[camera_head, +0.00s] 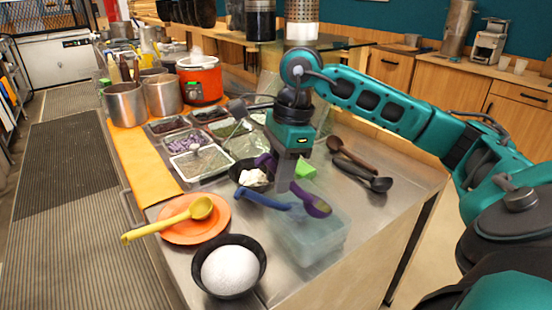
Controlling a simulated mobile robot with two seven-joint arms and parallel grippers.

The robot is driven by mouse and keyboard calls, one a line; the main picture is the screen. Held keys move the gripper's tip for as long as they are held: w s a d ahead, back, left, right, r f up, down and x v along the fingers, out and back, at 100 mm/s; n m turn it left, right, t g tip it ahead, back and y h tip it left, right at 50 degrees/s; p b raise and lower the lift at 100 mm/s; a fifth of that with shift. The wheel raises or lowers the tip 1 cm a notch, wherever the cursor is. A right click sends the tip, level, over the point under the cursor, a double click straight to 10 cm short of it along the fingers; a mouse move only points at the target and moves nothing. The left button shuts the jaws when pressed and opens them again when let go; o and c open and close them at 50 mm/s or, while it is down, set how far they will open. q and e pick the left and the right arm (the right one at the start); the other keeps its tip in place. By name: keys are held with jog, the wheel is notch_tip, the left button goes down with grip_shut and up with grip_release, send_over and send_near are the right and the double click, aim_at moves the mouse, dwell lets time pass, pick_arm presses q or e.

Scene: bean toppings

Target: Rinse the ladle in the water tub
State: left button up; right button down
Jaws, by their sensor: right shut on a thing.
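My left gripper is not in view.
A black bowl with white contents (253,178) sits behind. An orange plate (215,232) holds a yellow ladle (200,209). A black bowl with a white mound (229,270) stands in front. Dark spoons (378,184) lie right. Topping trays (199,162) and an orange pot (201,80) stand farther back.

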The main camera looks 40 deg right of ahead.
notch_tip(320, 180, down, 2)
jog(key=shift+s+d+f, duration=0.1)
jog(key=shift+d+f, duration=0.05)
jog(key=shift+f, duration=0.1)
notch_tip(320, 180, down, 6)
jog(key=a+h+b, duration=0.1)
jog(key=shift+w+a+f+g+h+b, duration=0.15)
jog(key=shift+w+a+g+h+b, duration=0.15)
jog(key=shift+w+a+b, duration=0.1)
